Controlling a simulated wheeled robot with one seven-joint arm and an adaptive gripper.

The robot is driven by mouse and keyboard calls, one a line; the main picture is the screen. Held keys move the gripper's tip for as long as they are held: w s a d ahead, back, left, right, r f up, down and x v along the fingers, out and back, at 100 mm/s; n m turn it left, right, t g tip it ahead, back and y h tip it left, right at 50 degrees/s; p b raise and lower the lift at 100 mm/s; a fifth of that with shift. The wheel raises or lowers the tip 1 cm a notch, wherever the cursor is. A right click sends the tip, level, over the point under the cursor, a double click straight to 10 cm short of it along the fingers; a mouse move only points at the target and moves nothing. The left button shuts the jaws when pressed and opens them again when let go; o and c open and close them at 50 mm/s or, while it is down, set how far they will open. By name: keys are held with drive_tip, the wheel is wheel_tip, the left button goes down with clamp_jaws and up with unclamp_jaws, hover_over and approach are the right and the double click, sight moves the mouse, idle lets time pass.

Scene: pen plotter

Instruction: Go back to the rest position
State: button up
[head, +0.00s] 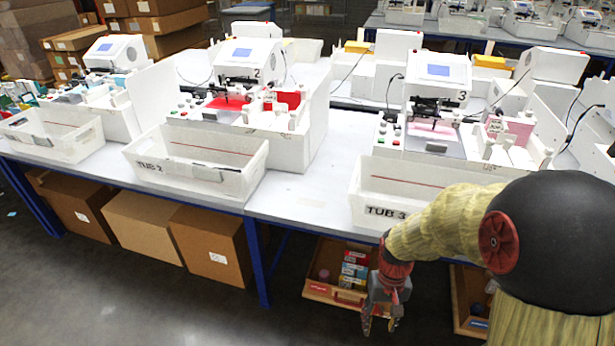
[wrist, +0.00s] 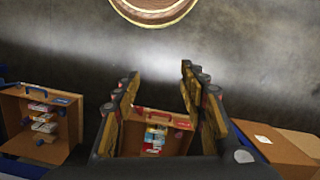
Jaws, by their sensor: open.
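My gripper (head: 381,312) hangs in front of the table edge at the lower right of the head view, below the tub marked TUB 3. Its fingers point down and stand apart with nothing between them. In the wrist view my gripper (wrist: 158,95) is open and empty, and a wooden box with small packets (wrist: 150,140) shows beyond and between the fingers, not touching them.
The long table (head: 300,195) carries several plotters and white tubs, including TUB 2 (head: 190,185) and TUB 3 (head: 360,200). Cardboard boxes (head: 142,222) and an open wooden box (head: 333,293) stand under it. The floor (head: 150,300) in front is clear.

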drive_tip(key=s+r+t+p, duration=0.1)
drive_tip(key=s+r+t, duration=0.2)
drive_tip(key=r, duration=1.2)
drive_tip(key=s+r+t+p, duration=0.2)
drive_tip(key=s+r+t, duration=0.2)
drive_tip(key=s+r, duration=0.4)
wheel_tip(320, 180, up, 7)
drive_tip(key=shift+r, duration=0.1)
drive_tip(key=shift+c, duration=0.9)
